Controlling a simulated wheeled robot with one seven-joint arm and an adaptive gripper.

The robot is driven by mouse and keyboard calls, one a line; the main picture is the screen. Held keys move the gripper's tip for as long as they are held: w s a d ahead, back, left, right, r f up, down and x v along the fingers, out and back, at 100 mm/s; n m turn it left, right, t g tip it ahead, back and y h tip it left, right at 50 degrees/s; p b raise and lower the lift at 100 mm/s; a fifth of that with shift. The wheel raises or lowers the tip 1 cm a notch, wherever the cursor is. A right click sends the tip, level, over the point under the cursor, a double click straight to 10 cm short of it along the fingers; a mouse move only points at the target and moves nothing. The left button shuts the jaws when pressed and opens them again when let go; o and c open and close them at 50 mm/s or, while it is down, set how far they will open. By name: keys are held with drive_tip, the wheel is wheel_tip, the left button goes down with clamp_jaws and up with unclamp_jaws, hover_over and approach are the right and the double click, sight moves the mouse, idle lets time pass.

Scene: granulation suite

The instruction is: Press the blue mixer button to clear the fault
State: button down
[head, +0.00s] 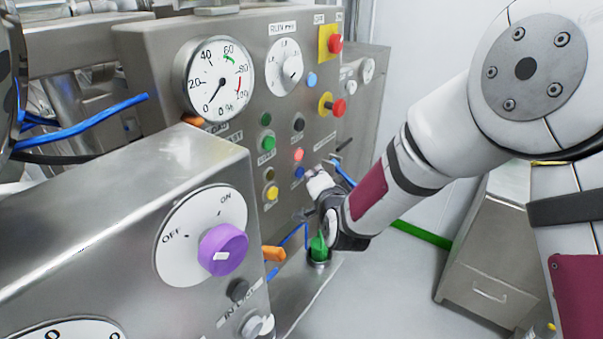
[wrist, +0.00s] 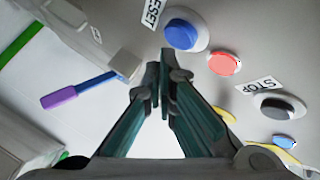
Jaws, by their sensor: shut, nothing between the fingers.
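The blue button (wrist: 182,34) is a round cap on a pale collar in the wrist view, with a RESET label beside it. In the head view a blue button (head: 299,173) sits low on the grey panel, just left of my wrist. My gripper (wrist: 165,55) has its dark green fingers together and empty. In the wrist view its tips appear just below and left of the blue button. Whether they touch it cannot be told. In the head view my fingers cannot be made out clearly.
A red lamp (wrist: 224,64) and a black STOP button (wrist: 275,104) are beside the blue button. A blue lever with a purple end (wrist: 75,92) lies left of my fingers. A purple ON/OFF knob (head: 223,249) is on the nearer cabinet.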

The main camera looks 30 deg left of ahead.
drive_tip(key=shift+a, duration=0.2)
drive_tip(key=shift+a, duration=0.2)
drive_tip(key=shift+a, duration=0.45)
idle(0.6)
drive_tip(key=shift+d, duration=0.85)
drive_tip(key=shift+s+d+b, duration=0.2)
drive_tip(key=shift+d+b, duration=0.15)
drive_tip(key=shift+d, duration=2.2)
